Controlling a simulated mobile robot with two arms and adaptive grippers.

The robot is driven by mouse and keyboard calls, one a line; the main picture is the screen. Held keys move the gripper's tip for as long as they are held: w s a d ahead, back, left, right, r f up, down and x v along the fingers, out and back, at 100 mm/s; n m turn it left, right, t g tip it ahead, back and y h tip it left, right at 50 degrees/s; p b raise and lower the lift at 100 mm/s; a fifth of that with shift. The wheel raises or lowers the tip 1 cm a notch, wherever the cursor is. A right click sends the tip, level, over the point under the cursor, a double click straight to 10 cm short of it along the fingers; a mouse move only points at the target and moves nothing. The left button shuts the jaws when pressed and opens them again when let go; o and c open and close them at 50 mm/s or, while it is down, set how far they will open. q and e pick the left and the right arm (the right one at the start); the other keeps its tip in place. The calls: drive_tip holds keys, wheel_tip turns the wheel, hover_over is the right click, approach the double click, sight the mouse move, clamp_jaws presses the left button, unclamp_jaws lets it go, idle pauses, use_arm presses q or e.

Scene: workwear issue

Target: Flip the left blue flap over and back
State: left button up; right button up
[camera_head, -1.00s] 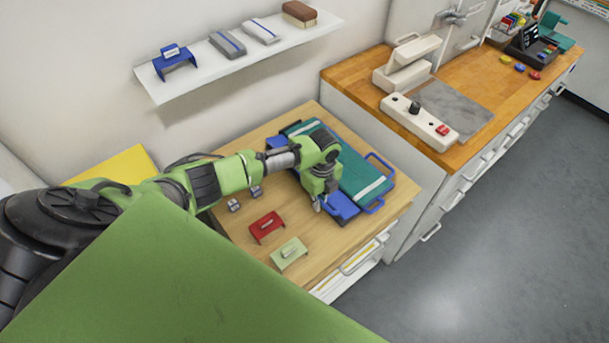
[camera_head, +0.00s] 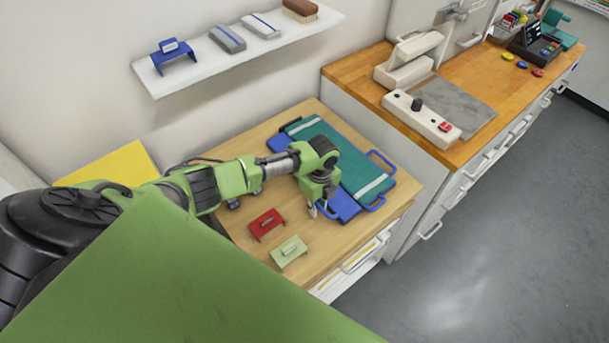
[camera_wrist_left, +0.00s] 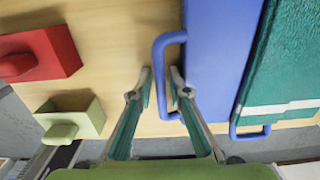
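A blue folding board with a teal garment (camera_head: 335,157) lies on the small wooden table. Its left blue flap (camera_head: 346,206) shows beside my left gripper, partly hidden by the arm. In the left wrist view the blue flap (camera_wrist_left: 217,60) lies flat, with a U-shaped blue handle (camera_wrist_left: 158,75) on its left edge. My left gripper (camera_head: 318,211) points down over this edge. In the wrist view its two fingers (camera_wrist_left: 160,75) stand apart, with the handle's long bar between them in the picture. Contact with the handle cannot be told. My right gripper is not in view.
A wall shelf (camera_head: 240,55) hangs behind. A wooden counter (camera_head: 345,73) with a beige press stands right. Bare tabletop (camera_head: 325,243) lies in front.

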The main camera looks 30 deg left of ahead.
use_arm(q)
wheel_tip(320, 180, up, 3)
drive_tip(key=p, duration=0.3)
drive_tip(key=shift+r, duration=2.5)
